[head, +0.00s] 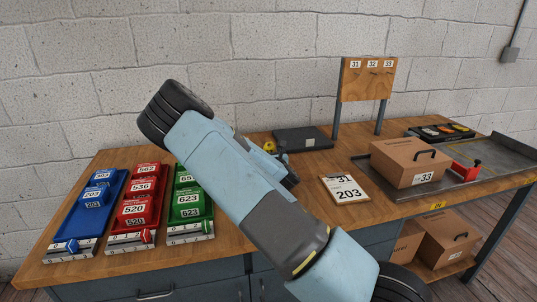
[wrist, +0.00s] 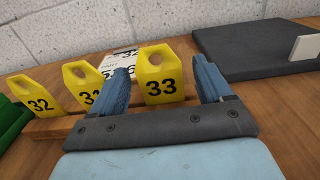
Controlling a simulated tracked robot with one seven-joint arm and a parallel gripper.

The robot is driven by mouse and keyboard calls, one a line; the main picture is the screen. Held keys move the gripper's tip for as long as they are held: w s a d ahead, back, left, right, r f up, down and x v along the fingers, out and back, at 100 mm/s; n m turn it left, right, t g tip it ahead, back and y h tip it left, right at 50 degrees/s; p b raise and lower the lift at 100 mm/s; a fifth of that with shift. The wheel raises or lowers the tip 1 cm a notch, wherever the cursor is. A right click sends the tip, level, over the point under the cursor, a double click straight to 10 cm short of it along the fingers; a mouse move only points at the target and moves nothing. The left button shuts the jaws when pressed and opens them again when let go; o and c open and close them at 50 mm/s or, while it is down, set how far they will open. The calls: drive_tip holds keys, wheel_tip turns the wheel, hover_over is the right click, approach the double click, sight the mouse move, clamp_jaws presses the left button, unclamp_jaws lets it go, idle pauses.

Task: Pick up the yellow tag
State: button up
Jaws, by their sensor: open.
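Yellow tags stand in a row in a wooden rack (wrist: 60,127) in the wrist view. Tag 33 (wrist: 161,88) is at the right, and tag 32 (wrist: 37,95) is at the left. A third tag (wrist: 88,84) between them is partly hidden by my left finger and appears to read 31. My gripper (wrist: 161,63) is open, with its blue fingers on either side of tag 33 in the picture. I cannot tell whether they touch it. In the head view my arm hides most of the rack; a bit of yellow (head: 269,146) shows behind it.
Blue (head: 92,205), red (head: 137,205) and green (head: 188,200) trays stand at left. A dark flat slab (head: 302,139) lies behind my gripper. A hook board (head: 367,80) labelled 31, 32, 33 and a carton (head: 408,165) marked 33 are at right.

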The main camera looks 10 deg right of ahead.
drive_tip(key=shift+w, duration=1.25)
drive_tip(key=shift+c, duration=0.2)
drive_tip(key=c, duration=1)
drive_tip(key=shift+r, duration=0.15)
drive_tip(key=shift+r, duration=0.25)
wheel_tip(320, 180, up, 3)
drive_tip(key=shift+f, duration=0.15)
drive_tip(key=s+d+r, duration=0.6)
drive_tip(key=s, duration=0.1)
drive_tip(key=s+d+r, duration=0.2)
drive_tip(key=s+r, duration=0.1)
drive_tip(key=s, duration=0.1)
drive_tip(key=shift+d+r, duration=0.3)
drive_tip(key=shift+d, duration=0.1)
